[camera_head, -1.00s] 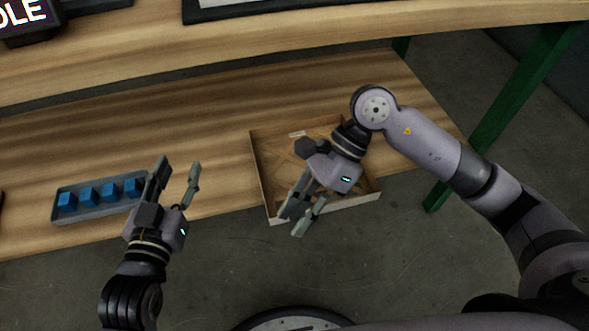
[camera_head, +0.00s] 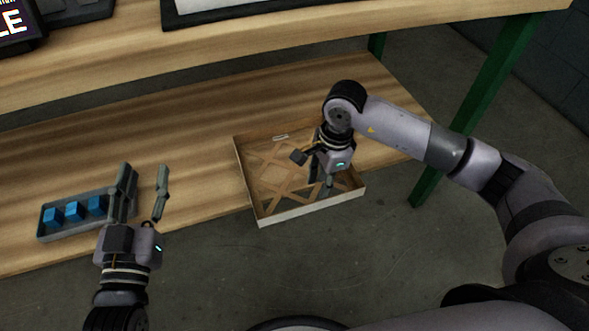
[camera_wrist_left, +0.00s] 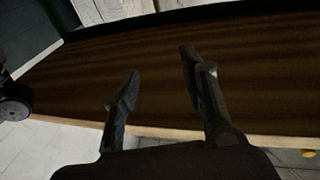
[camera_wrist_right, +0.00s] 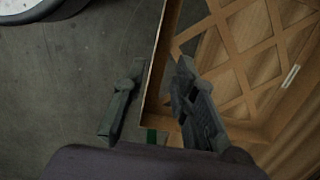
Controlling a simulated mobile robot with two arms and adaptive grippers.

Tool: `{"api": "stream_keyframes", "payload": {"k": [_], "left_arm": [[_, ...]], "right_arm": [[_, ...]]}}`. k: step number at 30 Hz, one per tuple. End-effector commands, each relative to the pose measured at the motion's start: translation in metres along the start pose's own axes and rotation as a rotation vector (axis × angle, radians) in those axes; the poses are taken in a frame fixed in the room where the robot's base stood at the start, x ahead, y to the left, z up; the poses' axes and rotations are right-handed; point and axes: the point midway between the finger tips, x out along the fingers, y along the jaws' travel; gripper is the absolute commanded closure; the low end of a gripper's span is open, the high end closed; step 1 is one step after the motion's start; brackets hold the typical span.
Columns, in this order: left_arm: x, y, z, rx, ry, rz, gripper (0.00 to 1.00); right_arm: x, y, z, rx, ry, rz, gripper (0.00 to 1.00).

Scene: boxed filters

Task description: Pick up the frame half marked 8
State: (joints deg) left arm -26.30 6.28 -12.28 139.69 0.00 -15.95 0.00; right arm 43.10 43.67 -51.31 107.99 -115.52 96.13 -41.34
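A shallow cardboard box (camera_head: 251,190) sits at the front edge of the lower shelf. A brown lattice frame (camera_head: 270,178) lies inside it, and the lattice also shows in the right wrist view (camera_wrist_right: 232,45). No mark 8 is readable. My right gripper (camera_head: 326,186) points down at the box's near right part, hiding some lattice. In the right wrist view its open fingers (camera_wrist_right: 157,92) appear on either side of a box wall (camera_wrist_right: 155,65), with nothing held; contact is unclear. My left gripper (camera_head: 143,180) is open and empty, left of the box.
A grey tray (camera_head: 50,236) with several blue blocks (camera_head: 75,210) stands at the left, close to my left gripper. An upper bench (camera_head: 290,55) overhangs behind. A green leg (camera_head: 480,105) stands at the right. Bare shelf lies between tray and box.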

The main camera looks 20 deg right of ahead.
Motion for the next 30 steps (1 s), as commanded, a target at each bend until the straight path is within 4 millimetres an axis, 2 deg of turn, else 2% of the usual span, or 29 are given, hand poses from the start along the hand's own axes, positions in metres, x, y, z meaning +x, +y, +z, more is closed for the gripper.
{"api": "stream_keyframes", "payload": {"k": [1,4,14,24,30], "left_arm": [[0.001,0.001,-0.006,-0.001,0.046,0.003,0.6],[0.0,0.003,-0.021,-0.004,0.126,0.007,0.6],[-0.003,0.006,-0.044,-0.008,0.25,0.013,0.6],[-0.025,0.012,-0.094,-0.021,0.563,0.028,0.6],[-0.035,0.013,-0.109,-0.025,0.653,0.032,0.6]], "right_arm": [[0.011,0.001,0.0,0.0,-0.001,0.004,0.74],[0.021,0.001,0.0,-0.001,-0.001,0.001,0.74],[0.036,0.002,0.002,-0.001,-0.002,0.002,0.74],[0.072,0.006,0.007,0.0,-0.003,0.001,0.74],[0.081,0.006,0.007,0.001,-0.001,0.0,0.74]]}}
